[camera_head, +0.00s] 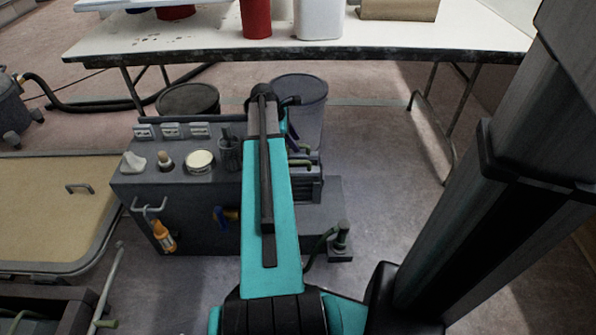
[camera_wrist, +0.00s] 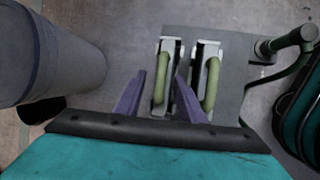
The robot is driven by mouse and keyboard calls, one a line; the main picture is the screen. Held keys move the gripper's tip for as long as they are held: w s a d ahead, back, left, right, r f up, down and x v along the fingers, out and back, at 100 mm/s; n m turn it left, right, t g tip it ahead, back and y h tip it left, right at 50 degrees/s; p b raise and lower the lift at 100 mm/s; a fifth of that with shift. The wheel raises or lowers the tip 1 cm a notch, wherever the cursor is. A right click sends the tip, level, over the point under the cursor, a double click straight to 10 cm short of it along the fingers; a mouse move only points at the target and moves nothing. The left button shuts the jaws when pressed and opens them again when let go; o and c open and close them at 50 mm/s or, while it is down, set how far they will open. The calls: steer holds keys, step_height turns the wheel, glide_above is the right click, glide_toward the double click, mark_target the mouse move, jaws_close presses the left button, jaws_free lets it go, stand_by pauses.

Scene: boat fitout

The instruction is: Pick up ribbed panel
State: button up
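Two upright panel-like pieces with green handles stand side by side in the wrist view. The left one (camera_wrist: 170,50) and the right one (camera_wrist: 208,52) are seen from above, so I cannot tell which is the ribbed panel. My gripper (camera_wrist: 160,82) is open, with its purple fingers apart. The left green handle (camera_wrist: 159,85) shows between the fingers, and the right handle (camera_wrist: 211,84) lies outside the right finger. I see no clear contact.
A dark workbench (camera_head: 195,215) with a jar, cups and hanging tools stands left of my arm. A grey bin (camera_head: 308,110) stands behind; a grey cylinder (camera_wrist: 55,50) fills the wrist view's left. A post with a green hose (camera_head: 341,238) stands right. A white table (camera_head: 400,32) is behind.

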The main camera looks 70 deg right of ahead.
steer(key=shift+b+x, duration=0.5)
steer(key=shift+x, duration=0.5)
steer(key=shift+b+x, duration=0.4)
steer(key=shift+x, duration=0.6)
steer(key=shift+w+a, duration=0.1)
jaws_close()
